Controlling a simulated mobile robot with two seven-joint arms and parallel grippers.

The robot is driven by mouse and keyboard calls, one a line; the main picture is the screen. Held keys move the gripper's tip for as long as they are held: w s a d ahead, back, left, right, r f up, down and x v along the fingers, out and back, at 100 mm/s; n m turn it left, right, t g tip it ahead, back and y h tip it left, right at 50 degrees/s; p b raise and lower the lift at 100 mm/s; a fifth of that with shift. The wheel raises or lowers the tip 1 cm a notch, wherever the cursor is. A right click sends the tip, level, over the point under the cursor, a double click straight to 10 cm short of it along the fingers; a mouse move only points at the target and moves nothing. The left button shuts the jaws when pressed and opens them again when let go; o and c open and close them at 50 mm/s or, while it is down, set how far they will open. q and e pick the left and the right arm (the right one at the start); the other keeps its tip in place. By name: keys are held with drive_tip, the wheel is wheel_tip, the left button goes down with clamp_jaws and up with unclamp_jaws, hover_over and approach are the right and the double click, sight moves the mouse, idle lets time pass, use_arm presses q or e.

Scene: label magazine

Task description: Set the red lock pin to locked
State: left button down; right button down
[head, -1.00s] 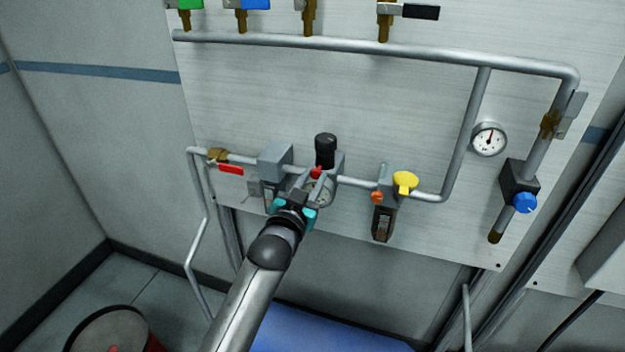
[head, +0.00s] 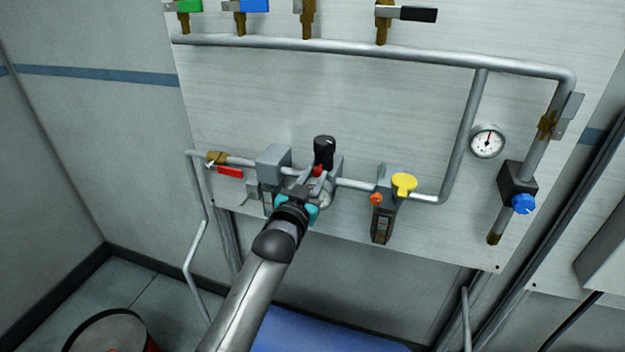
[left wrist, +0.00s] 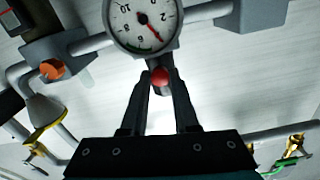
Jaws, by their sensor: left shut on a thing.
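The red lock pin (head: 317,171) shows in the head view as a small red piece just below the black knob (head: 324,152) of the regulator. In the left wrist view the pin's round red head (left wrist: 160,76) sits between my fingertips, just below the gauge (left wrist: 143,22). My left gripper (head: 312,182) reaches up to it from below, and its fingers (left wrist: 160,84) are closed in on the red head. The gripper partly hides the regulator in the head view. The pin's shaft is hidden. My right gripper is not in view.
A red-handled valve (head: 229,171) and a grey box unit (head: 274,160) are left of the gripper. A yellow knob (head: 404,184) and an orange knob (head: 376,198) are on the right. Pipes cross the panel (head: 400,110). Free panel space lies above the regulator.

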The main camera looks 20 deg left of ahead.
use_arm(q)
drive_tip(key=c, duration=0.6)
unclamp_jaws()
drive_tip(key=shift+w, duration=0.1)
drive_tip(key=shift+c, duration=0.2)
drive_tip(key=s, duration=1.5)
drive_tip(key=shift+s+a+p, duration=0.15)
drive_tip(key=shift+a+p, duration=0.1)
drive_tip(key=shift+p, duration=0.15)
drive_tip(key=shift+f, duration=0.1)
